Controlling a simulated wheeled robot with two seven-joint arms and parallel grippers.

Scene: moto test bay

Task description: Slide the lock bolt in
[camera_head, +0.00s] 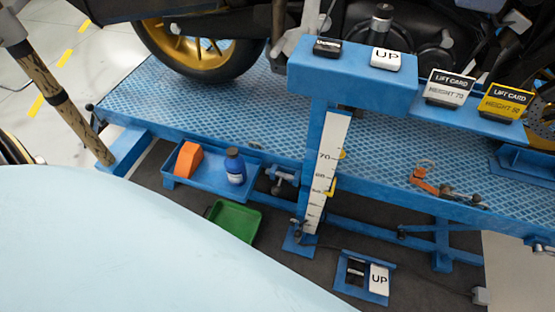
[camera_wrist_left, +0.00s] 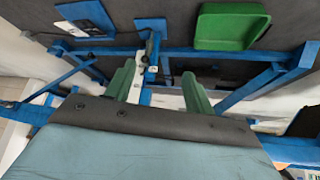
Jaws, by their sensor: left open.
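No part is clearly marked as the lock bolt. A small grey and blue fitting (camera_head: 284,177) sits on the lift's near side, between the blue tray and the scale post. An orange hooked lever (camera_head: 424,182) and a dark knobbed pin (camera_head: 458,197) lie farther right along the same side. My left gripper (camera_wrist_left: 161,87) has two green fingers, spread apart and empty. The blue post and white scale show beyond and between them in the left wrist view. I cannot tell its distance from any fitting. Neither gripper shows in the head view.
The scale post (camera_head: 326,160) carries a blue control box (camera_head: 352,78) with an UP label. Two lift cards stand to its right. A blue tray (camera_head: 212,178) holds an orange block and a blue bottle. A green tray (camera_head: 233,221) and UP pedal (camera_head: 364,279) are low down.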

